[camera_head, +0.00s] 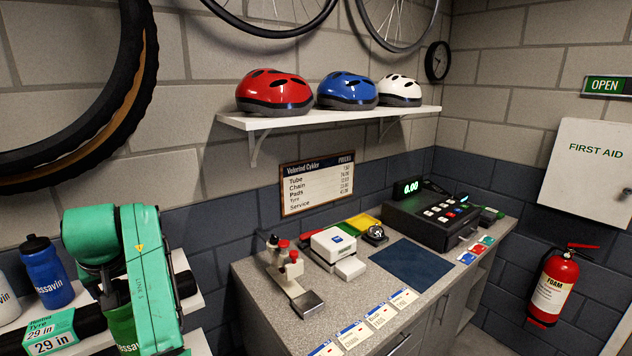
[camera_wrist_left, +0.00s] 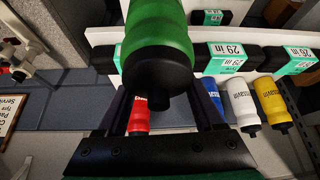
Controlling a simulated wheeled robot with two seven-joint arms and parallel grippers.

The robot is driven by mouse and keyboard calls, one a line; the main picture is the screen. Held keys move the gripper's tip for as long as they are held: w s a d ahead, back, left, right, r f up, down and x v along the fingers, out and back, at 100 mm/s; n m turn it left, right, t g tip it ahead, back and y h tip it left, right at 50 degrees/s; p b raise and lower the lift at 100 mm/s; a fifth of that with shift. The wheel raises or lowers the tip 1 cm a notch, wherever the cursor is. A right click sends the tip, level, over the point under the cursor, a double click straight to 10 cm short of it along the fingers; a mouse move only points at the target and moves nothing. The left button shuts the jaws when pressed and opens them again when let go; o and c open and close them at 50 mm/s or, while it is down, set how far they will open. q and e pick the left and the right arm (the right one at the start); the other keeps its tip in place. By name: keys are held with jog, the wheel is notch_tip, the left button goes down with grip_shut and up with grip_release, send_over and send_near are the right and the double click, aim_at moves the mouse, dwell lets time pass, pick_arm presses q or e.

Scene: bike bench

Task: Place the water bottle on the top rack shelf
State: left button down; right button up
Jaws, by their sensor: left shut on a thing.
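A green water bottle with a black cap (camera_wrist_left: 158,35) is held in my left gripper (camera_wrist_left: 162,100), whose two dark fingers are closed on it in the left wrist view. In the head view my green left arm comes down at the lower left, in front of the rack. Part of the green bottle (camera_head: 121,326) shows behind it, and the fingers are hidden there. A white rack shelf (camera_head: 181,263) lies behind and beside the arm. The wrist view also shows white rack boards (camera_wrist_left: 104,36). I cannot tell whether the bottle touches a shelf. My right gripper is out of view.
A blue bottle (camera_head: 45,272), a white bottle (camera_head: 8,298) and a boxed tyre (camera_head: 50,333) stand on the rack. Red (camera_wrist_left: 139,120) and yellow (camera_wrist_left: 274,98) bottles show in the wrist view. The counter (camera_head: 250,279) with a till (camera_head: 432,215) is to the right.

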pick_arm(q)
jog(key=s+d+f+m+t+h+b, duration=0.1)
jog(key=s+d+f+m+b, duration=0.2)
jog(key=d+f, duration=0.5)
jog(key=s+d+f+m+h+b, duration=0.1)
jog(key=s+d+f+m+b, duration=0.25)
jog(key=f, duration=0.95)
jog(key=s+d+f+m+h+b, duration=0.2)
jog(key=s+d+f, duration=0.5)
jog(key=s+d, duration=0.2)
jog(key=shift+d+t, duration=0.3)
jog(key=shift+d, duration=0.85)
jog(key=shift+w, duration=0.1)
